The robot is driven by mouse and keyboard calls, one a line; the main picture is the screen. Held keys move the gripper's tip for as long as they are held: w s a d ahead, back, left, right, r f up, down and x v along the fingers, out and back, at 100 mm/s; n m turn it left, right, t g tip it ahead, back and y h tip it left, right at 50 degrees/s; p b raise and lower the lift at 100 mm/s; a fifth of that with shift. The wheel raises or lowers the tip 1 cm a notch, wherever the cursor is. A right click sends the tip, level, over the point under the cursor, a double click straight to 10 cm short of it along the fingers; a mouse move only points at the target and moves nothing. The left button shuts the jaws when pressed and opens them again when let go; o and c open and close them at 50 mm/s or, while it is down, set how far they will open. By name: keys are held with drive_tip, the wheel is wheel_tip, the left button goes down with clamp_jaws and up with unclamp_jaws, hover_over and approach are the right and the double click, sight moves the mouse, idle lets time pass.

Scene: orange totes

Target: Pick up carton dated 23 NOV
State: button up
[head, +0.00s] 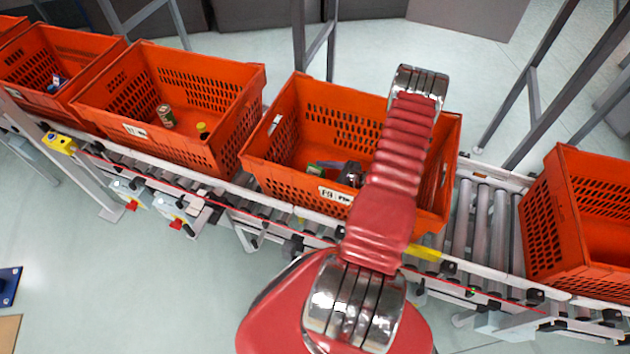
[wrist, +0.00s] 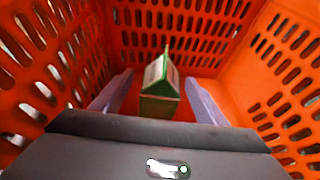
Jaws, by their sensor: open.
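A small green and white carton (wrist: 160,90) with a gabled top stands inside an orange tote, near its far wall in the wrist view. Its printed date is too small to read. My gripper (wrist: 157,95) is open, with one pale finger on each side of the carton; I cannot tell whether either touches it. In the head view the tote (head: 300,115) sits on the conveyor, and my arm reaches down into it. A green and white item, seemingly the carton (head: 317,168), shows partly beside my gripper (head: 350,174).
The tote's slotted walls (wrist: 75,50) rise close on both sides of my gripper. Other orange totes stand left (head: 190,75) and right (head: 570,210) on the roller conveyor (head: 483,225). The left one holds a can (head: 165,115) and a yellow-capped item (head: 203,130).

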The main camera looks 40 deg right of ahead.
drive_tip(key=x, duration=0.5)
drive_tip(key=shift+w, duration=0.1)
idle(0.3)
drive_tip(key=shift+c, duration=0.7)
drive_tip(key=c, duration=1.4)
drive_tip(key=shift+r, duration=0.1)
drive_tip(key=shift+r, duration=4.95)
